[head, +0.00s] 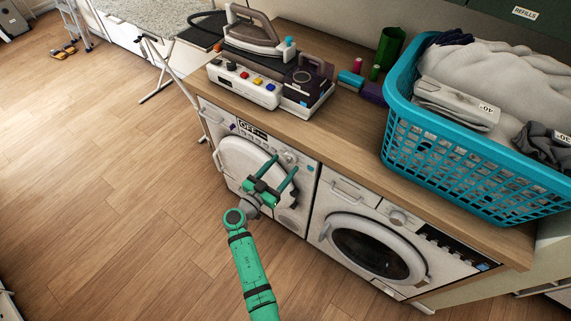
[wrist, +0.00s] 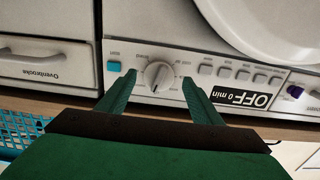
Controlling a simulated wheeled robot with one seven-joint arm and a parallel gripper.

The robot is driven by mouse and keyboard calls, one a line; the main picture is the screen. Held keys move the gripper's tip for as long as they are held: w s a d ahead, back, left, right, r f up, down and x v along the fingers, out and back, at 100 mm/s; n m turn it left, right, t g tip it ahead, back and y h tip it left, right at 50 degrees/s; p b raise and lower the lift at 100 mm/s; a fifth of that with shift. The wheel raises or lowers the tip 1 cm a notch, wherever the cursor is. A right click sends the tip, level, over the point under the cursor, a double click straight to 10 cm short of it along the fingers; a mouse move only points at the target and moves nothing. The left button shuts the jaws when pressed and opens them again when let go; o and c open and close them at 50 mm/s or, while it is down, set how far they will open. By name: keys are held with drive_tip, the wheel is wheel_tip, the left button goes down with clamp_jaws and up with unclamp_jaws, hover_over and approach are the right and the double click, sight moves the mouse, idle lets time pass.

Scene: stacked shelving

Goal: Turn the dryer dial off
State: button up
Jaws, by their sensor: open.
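The dryer (head: 268,215) is the left white machine under the wooden counter, with a round white door. Its round dial (wrist: 158,76) shows in the wrist view, upside down, framed between my fingertips. In the head view the dial (head: 289,157) is close to my fingers and partly hidden. The dryer's black display (wrist: 241,97) reads "OFF 0 min" in the wrist view. My green gripper (head: 285,163) is open and empty in front of the dryer panel, with one finger on each side of the dial in the wrist view. I cannot tell if they touch it.
A washer (head: 345,195) with a dark glass door stands to the right. On the counter (head: 345,135) above are an iron (head: 252,32) on its base and a blue laundry basket (head: 440,150) of clothes.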

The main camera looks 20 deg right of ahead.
drive_tip(key=shift+x, duration=0.85)
drive_tip(key=shift+s+d, duration=0.1)
drive_tip(key=c, duration=1.1)
drive_tip(key=shift+n, duration=1.5)
drive_tip(key=o, duration=1.1)
